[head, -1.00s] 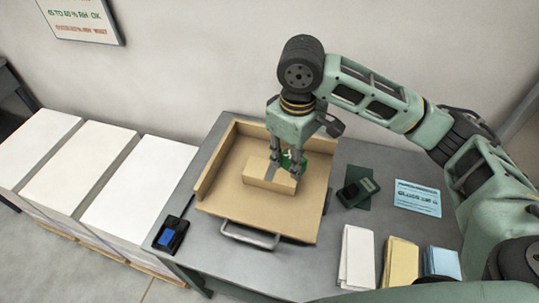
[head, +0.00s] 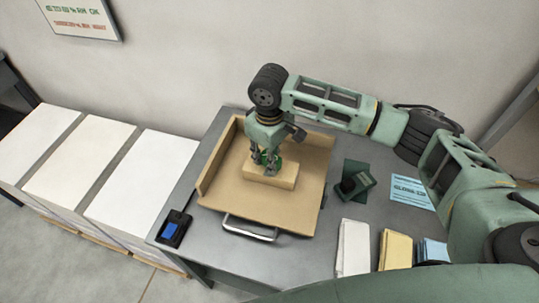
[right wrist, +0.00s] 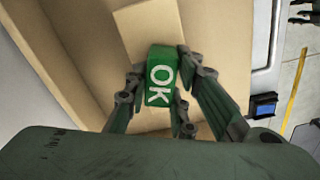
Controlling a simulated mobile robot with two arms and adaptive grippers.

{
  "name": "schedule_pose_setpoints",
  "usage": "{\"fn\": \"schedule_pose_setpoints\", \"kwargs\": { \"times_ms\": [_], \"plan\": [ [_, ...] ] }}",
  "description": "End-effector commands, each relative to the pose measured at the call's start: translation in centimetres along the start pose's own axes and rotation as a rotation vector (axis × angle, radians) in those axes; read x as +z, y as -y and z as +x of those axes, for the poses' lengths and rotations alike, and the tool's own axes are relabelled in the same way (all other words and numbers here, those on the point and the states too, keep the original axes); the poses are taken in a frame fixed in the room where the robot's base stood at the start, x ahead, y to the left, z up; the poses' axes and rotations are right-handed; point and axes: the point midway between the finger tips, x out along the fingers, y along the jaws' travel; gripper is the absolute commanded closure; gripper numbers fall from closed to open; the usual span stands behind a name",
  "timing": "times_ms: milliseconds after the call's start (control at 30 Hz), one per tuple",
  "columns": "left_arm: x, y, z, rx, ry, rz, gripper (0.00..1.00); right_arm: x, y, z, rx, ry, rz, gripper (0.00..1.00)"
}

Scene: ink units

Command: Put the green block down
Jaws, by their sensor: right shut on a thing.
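The green block (right wrist: 161,74), marked "OK" in white, is between the fingers of my right gripper (right wrist: 158,92) in the right wrist view. In the head view the green block (head: 275,163) is small and partly covered by the fingers. My right gripper (head: 266,160) points down, shut on the block, over the tan oblong block (head: 270,177) in the tray. I cannot tell whether the green block touches the tan block's top. Dark fingers, seemingly of my left gripper (right wrist: 304,14), show at the top right of the right wrist view; their opening is unclear.
The tan tray (head: 228,195) with raised left and back walls sits on a grey table (head: 300,258). A dark green device (head: 357,184), a blue card (head: 412,191) and folded cloths (head: 395,250) lie to its right. A blue-screened device (head: 174,229) lies at the left edge.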

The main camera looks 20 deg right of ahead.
Motion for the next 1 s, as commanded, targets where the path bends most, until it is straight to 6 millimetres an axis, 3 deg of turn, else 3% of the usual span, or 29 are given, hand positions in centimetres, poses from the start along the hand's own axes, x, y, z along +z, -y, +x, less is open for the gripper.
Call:
{"fn": "schedule_pose_setpoints", "kwargs": {
  "times_ms": [167, 200, 400, 767, 1000],
  "plan": [
    [0.1, 0.0, -0.1, 0.0, 0.002, -0.001, 0.6, 0.0, 0.1, 0.3, -0.001, 0.0, 0.001, 1.0],
    [0.1, 0.0, -0.1, 0.0, 0.001, -0.001, 0.6, 0.0, 0.0, 0.3, -0.001, 0.0, 0.0, 0.75],
    [-0.4, 0.1, -0.1, -0.001, -0.006, -0.002, 0.6, 0.0, 0.0, 0.3, -0.001, 0.0, 0.0, 0.58],
    [-1.0, 0.2, 0.1, -0.002, -0.015, -0.002, 0.6, 0.0, 0.0, -0.1, 0.001, -0.002, 0.0, 0.58],
    [-0.8, 0.1, 1.3, -0.002, -0.014, -0.002, 0.6, -0.1, 0.0, -4.0, 0.0, -0.006, 0.0, 0.58]
  ]
}}
